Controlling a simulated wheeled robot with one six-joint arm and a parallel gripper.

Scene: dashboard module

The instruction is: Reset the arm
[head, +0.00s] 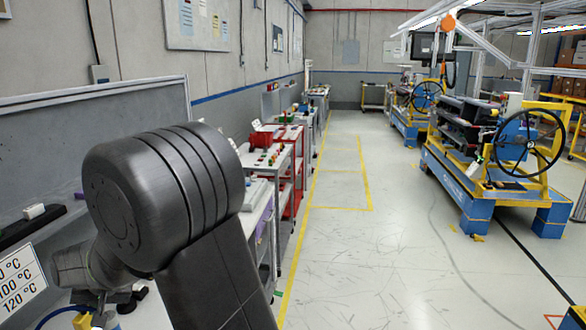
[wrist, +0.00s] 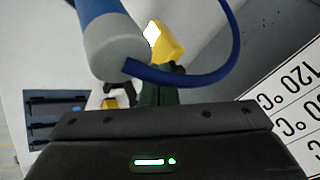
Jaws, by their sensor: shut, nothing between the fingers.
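My gripper (wrist: 160,130) shows in the wrist view as a wide black body with a green light across the bottom. It is shut and empty. Its fingertips are not clear to see. In the head view my arm (head: 165,200) fills the lower left. It is bent, with its wrist (head: 85,265) low over the bench at the left edge, and it hides much of the bench there.
Beyond the gripper in the wrist view are a blue and grey cylinder (wrist: 112,40) with a blue cable, a yellow part (wrist: 165,42), a dark blue tray (wrist: 55,115) and a temperature sign (wrist: 295,100). Open floor (head: 370,260) lies right of the benches; a blue-yellow cart (head: 480,180) stands beyond.

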